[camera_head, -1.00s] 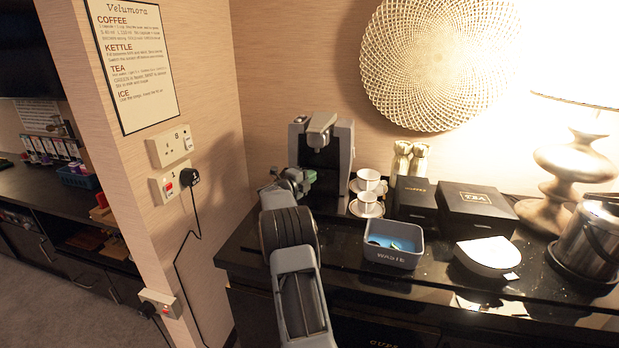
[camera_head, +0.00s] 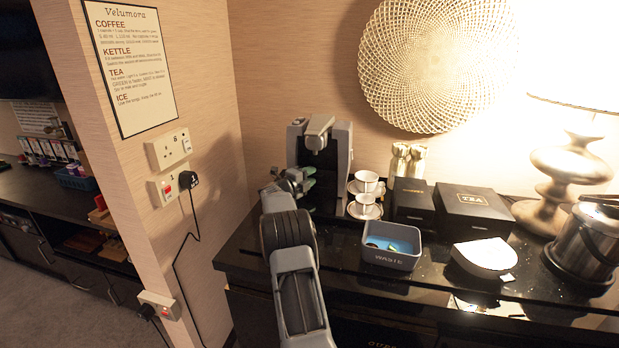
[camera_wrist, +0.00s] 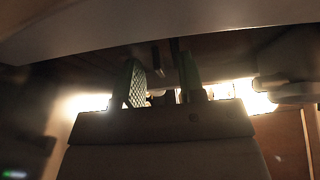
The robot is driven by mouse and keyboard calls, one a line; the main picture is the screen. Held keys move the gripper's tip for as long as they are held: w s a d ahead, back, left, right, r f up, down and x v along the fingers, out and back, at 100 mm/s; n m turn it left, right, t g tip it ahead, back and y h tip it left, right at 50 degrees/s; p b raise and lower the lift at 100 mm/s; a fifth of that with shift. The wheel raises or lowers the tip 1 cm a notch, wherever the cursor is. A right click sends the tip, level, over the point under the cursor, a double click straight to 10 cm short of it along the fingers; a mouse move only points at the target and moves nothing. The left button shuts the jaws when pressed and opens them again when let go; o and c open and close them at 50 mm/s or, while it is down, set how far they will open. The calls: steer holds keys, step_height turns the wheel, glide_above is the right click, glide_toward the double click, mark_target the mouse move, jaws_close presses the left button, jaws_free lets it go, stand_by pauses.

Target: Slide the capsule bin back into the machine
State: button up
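The coffee machine (camera_head: 344,150), grey and dark, stands at the back left of the counter in the head view. My gripper (camera_head: 309,177) is at its front left, below the spout head. In the wrist view, my gripper's two greenish fingers (camera_wrist: 162,84) stand apart, with lit background showing between them. A pale overhanging edge (camera_wrist: 120,30), which seems to be part of the machine, crosses the top of that view.
Cups on saucers (camera_head: 366,187) are close right of the machine. Black boxes (camera_head: 474,208), a white wedge-shaped item (camera_head: 485,258) and an ice bucket (camera_head: 588,243) stand farther right. The wall is close on the left.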

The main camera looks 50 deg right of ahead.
steer(key=shift+a, duration=0.15)
steer(key=a, duration=0.4)
steer(key=a+b, duration=0.1)
steer(key=a, duration=0.4)
steer(key=a+b, duration=0.1)
steer(key=a, duration=0.3)
steer(key=shift+w+a, duration=0.25)
steer(key=shift+a, duration=0.05)
